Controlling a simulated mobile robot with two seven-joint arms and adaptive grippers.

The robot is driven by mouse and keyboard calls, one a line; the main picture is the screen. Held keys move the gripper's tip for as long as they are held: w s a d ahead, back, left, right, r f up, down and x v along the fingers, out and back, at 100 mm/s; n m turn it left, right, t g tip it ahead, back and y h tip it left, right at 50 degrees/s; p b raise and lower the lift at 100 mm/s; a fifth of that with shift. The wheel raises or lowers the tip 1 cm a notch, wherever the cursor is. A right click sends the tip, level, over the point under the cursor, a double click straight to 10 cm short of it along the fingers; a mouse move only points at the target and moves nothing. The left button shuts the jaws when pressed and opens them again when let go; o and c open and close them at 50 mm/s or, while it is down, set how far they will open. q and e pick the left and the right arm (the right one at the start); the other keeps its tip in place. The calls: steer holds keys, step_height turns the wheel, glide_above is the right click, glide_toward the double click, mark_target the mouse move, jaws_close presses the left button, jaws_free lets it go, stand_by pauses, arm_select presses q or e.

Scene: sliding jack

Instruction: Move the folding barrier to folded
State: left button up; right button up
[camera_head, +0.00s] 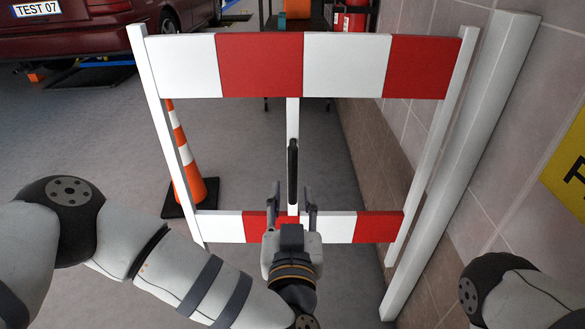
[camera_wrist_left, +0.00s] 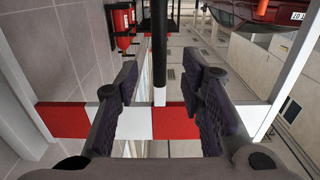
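The folding barrier (camera_head: 343,66) is spread out in front of me, with red and white striped boards across the top and bottom between white side posts. Its white centre post carries an upright black handle (camera_head: 292,172). My left gripper (camera_head: 293,192) is open near the handle's lower end, above the lower board. In the left wrist view, the open fingers (camera_wrist_left: 162,85) are apart on either side of the line of the black handle (camera_wrist_left: 160,40) and white post. I cannot tell how deep the handle lies between them. My right gripper is out of view.
A tiled wall (camera_head: 475,130) and a thick white wall post (camera_head: 462,160) stand at the barrier's right. An orange-striped cone (camera_head: 186,157) stands behind its left side. A red car (camera_head: 85,30) is at the back left. The floor left of the barrier is mostly clear.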

mark_target(293, 175)
arm_select(q)
steer(key=w+b, duration=0.1)
steer(key=w, duration=0.7)
steer(key=shift+w+f, duration=0.1)
steer(key=shift+w, duration=0.1)
jaws_close()
